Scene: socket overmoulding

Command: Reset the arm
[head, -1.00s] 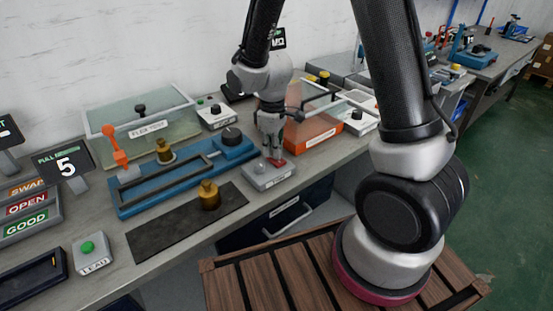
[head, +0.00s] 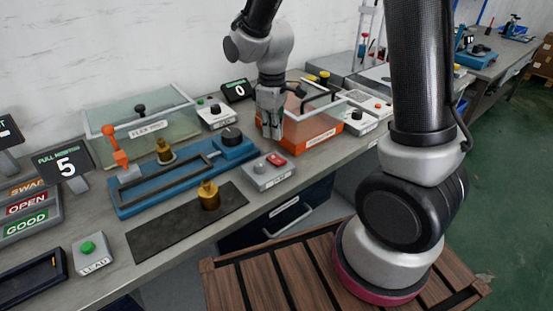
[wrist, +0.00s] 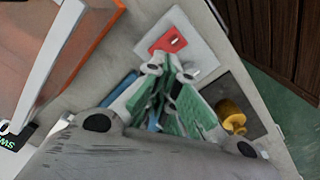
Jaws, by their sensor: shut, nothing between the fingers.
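My gripper (head: 272,133) is shut and empty. In the head view it hangs pointing down above the bench, just behind a small grey box (head: 262,181) with a red rocker switch (head: 277,160). In the wrist view its closed fingers (wrist: 168,95) point toward the same box, and the red switch (wrist: 168,41) shows just past the fingertips. The fingers look apart from the switch. My arm reaches in from the top of the head view.
An orange-based clear box (head: 322,136) stands right of the gripper. A blue fixture (head: 190,178) with an orange lever (head: 117,150) lies left. A brass weight (head: 208,195) stands on a black mat (head: 165,238). A display (head: 238,90) reading 0 stands behind.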

